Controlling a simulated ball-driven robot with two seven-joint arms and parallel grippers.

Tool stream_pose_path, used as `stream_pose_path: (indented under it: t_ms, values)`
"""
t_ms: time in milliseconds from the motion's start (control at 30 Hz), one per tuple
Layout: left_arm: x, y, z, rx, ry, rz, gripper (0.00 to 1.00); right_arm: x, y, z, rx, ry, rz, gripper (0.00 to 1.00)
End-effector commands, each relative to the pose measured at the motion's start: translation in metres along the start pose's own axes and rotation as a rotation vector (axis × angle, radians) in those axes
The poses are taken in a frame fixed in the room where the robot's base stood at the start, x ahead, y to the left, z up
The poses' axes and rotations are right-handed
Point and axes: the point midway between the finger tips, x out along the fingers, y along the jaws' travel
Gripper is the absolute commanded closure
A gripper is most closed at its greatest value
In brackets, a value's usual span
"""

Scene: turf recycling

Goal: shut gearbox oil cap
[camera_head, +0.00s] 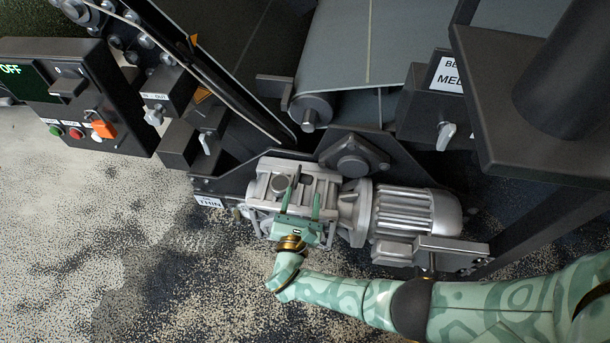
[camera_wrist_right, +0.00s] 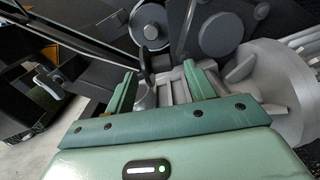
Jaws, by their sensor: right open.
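The grey gearbox (camera_head: 325,176) sits beside the finned motor (camera_head: 415,210) at the middle of the head view. A dark round fitting (camera_head: 280,184) shows on top of it, left of my fingers; I cannot tell if it is the oil cap or its opening. In the right wrist view a dark upright piece (camera_wrist_right: 147,65) stands just beyond and between my fingers; it may be the raised cap. My right gripper (camera_head: 304,184) is open over the gearbox top, its fingers (camera_wrist_right: 160,78) apart with nothing held. My left gripper is out of view.
A belt roller (camera_head: 312,112) and a dark bearing plate (camera_head: 352,160) lie behind the gearbox. A control box with buttons (camera_head: 88,130) is at the left. A dark frame (camera_head: 545,95) stands at the right. Sandy ground (camera_head: 120,240) is open at the lower left.

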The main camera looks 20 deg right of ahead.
Motion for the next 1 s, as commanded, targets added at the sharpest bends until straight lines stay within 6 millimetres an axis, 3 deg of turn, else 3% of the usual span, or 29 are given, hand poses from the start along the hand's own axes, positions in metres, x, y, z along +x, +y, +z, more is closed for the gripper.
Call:
stream_pose_path:
  t_ms: [100,300,733,933,1000]
  values:
    - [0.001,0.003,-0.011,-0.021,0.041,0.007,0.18,0.029,-0.001,-0.004,-0.001,0.001,-0.001,0.45]
    - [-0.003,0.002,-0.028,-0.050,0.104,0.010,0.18,0.062,-0.001,-0.003,-0.001,0.001,0.000,0.45]
    - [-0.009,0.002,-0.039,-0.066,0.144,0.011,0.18,0.074,0.000,0.000,0.001,0.002,-0.001,0.45]
    - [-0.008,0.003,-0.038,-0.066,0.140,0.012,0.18,0.073,0.000,-0.001,0.001,0.002,-0.001,1.00]
    - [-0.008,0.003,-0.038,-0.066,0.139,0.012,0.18,0.073,0.000,-0.001,0.001,0.002,-0.001,1.00]
